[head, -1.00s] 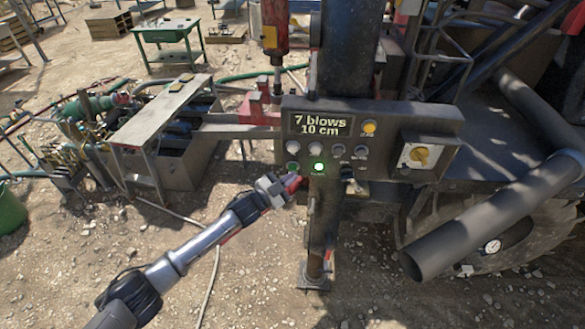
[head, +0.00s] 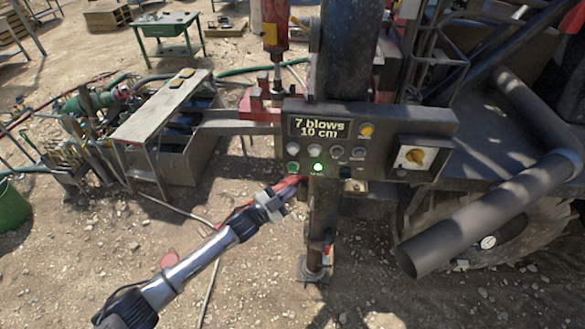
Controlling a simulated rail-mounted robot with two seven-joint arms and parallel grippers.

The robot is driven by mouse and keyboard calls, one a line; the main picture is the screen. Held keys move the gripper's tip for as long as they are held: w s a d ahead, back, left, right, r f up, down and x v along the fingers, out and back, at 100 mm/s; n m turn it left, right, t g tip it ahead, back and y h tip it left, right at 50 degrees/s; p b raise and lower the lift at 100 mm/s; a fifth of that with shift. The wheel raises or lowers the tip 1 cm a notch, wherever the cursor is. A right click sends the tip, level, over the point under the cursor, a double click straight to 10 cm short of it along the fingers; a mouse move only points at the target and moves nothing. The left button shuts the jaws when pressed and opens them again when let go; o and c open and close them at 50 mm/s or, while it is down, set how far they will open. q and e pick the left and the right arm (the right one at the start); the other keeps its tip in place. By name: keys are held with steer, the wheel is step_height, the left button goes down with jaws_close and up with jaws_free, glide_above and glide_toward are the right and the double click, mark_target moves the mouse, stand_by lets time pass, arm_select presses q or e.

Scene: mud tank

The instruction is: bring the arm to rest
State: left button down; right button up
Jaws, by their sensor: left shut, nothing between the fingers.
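My left arm comes in from the lower left in the head view. Its left gripper (head: 283,192) is shut and empty, with reddish fingertips, just below and left of the control panel (head: 386,154). It appears apart from the panel's buttons. The panel display (head: 320,128) reads "7 blows 10 cm". A green button (head: 317,167) on the panel is lit, and a yellow lamp (head: 366,130) shows at upper right. My right gripper is not in view.
A dark vertical post (head: 323,225) stands behind the gripper. A mud tank with a bench top (head: 160,106) is at left. A thick dark pipe (head: 480,215) slants at right. A green bucket (head: 10,206) sits at far left. Gravel ground at lower left is open.

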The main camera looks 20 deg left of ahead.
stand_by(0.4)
arm_select(q)
steer(key=w+a+f+n+g+y, duration=0.1)
steer(key=a+f+n+g+y, duration=0.15)
steer(key=f+y, duration=0.3)
steer(key=s+r+n+g+y+p, duration=0.1)
steer(key=s+r+n+g+y, duration=0.4)
steer(key=s+r, duration=0.65)
steer(key=s+f+n+g+p, duration=0.1)
steer(key=s+f+g, duration=0.1)
steer(key=s, duration=0.9)
steer(key=s+f+n+g+p, duration=0.1)
steer(key=s+f, duration=0.4)
steer(key=s, duration=0.6)
steer(key=s+f+n+g+p, duration=0.2)
steer(key=s+f, duration=0.2)
steer(key=s, duration=0.7)
steer(key=shift+s+d+g+h+p, duration=0.25)
steer(key=shift+s+g+h+p, duration=0.1)
steer(key=shift+s, duration=0.05)
steer(key=shift+f, duration=0.1)
